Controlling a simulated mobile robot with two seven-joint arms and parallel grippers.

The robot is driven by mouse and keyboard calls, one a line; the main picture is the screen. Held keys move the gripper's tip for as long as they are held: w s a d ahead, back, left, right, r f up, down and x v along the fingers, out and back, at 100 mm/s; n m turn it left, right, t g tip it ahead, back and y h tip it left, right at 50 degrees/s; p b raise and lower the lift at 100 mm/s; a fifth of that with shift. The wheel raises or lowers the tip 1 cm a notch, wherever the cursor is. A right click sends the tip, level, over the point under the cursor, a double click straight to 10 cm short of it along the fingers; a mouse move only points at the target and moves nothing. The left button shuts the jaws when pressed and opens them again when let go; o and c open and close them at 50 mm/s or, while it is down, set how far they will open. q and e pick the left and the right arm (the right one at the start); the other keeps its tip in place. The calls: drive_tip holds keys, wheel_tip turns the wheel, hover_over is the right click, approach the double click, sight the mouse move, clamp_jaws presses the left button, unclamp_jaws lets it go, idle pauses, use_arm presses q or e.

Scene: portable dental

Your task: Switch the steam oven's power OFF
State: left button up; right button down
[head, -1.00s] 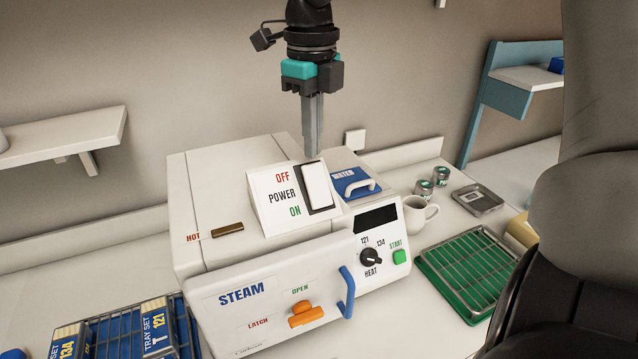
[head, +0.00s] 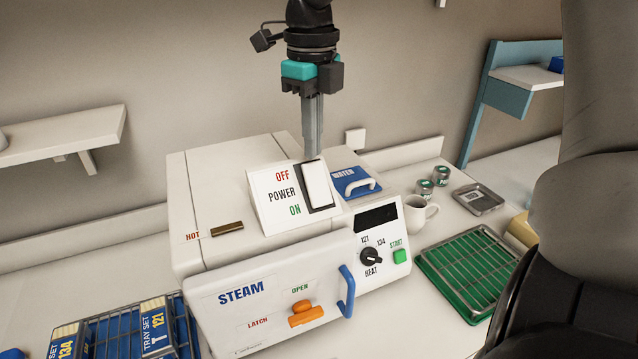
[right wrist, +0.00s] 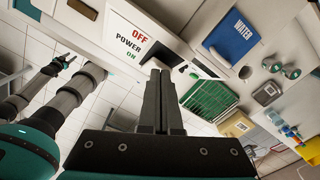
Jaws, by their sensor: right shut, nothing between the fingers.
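The steam oven (head: 215,170) stands on the counter in the middle of the head view. Its sloped power panel (head: 272,208) reads OFF at the top and ON at the bottom. The white rocker switch (head: 317,186) sits in a dark frame at the panel's right; I cannot tell which end is pressed in. My right gripper (head: 313,155) is shut and empty, pointing down, with its tips just behind the OFF end of the switch; I cannot tell if they touch. In the right wrist view, its fingers (right wrist: 163,75) overlap part of the panel. My left gripper (right wrist: 60,64) shows small there, jaws unclear.
A blue WATER lid (head: 352,181) with a white handle is right of the switch. Below are the heat knob (head: 370,257), green START button (head: 399,256), blue door handle (head: 347,290) and orange latch (head: 306,314). A mug (head: 418,214) and green rack (head: 465,270) stand to the right.

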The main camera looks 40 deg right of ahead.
sight(313, 164)
drive_tip(key=shift+f+b, duration=0.55)
drive_tip(key=shift+f, duration=0.2)
idle(0.3)
wheel_tip(313, 164, up, 7)
drive_tip(key=p, duration=0.5)
drive_tip(key=shift+r, duration=0.1)
idle(0.6)
